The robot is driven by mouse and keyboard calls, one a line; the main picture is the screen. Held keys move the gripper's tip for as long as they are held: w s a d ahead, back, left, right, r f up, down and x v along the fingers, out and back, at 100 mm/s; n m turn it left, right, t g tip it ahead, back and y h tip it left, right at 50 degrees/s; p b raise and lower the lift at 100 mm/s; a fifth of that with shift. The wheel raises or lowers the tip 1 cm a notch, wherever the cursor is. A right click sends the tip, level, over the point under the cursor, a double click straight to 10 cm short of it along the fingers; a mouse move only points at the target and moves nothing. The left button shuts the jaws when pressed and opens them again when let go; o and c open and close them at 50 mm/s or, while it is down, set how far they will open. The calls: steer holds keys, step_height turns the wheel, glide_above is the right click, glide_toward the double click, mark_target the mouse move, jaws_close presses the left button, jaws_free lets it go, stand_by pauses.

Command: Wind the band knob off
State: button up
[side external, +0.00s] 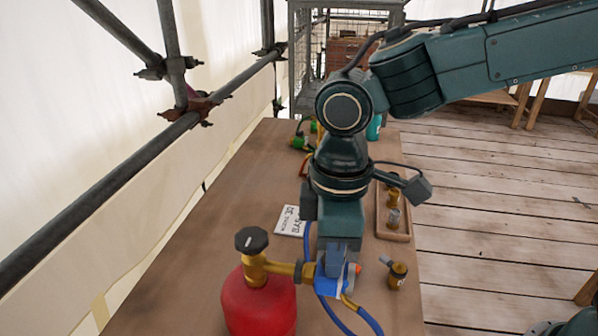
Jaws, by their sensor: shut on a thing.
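A red gas cylinder (258,305) stands on the bench at the front, with a black knob (251,239) on top of its brass valve (257,267). A brass arm runs right from the valve to a blue fitting (326,281) with a small orange part at its right. My gripper (340,258) points down over this fitting and is shut on it. The fitting is partly hidden by the fingers. I cannot tell which part is the band knob. A blue hose (368,318) leaves the fitting and curves to the lower right.
A loose brass fitting (398,275) stands on the bench (185,270) right of my gripper. A wooden tray (406,236) with brass pieces lies behind it. A white printed card (290,221) lies left of my arm. Green fittings (300,142) are at the back. Scaffold poles (110,180) run along the left.

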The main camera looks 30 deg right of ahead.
steer(key=shift+m, duration=0.3)
steer(key=m, duration=1)
stand_by(0.4)
steer(key=o, duration=1)
steer(key=shift+r, duration=0.15)
step_height(320, 180, up, 14)
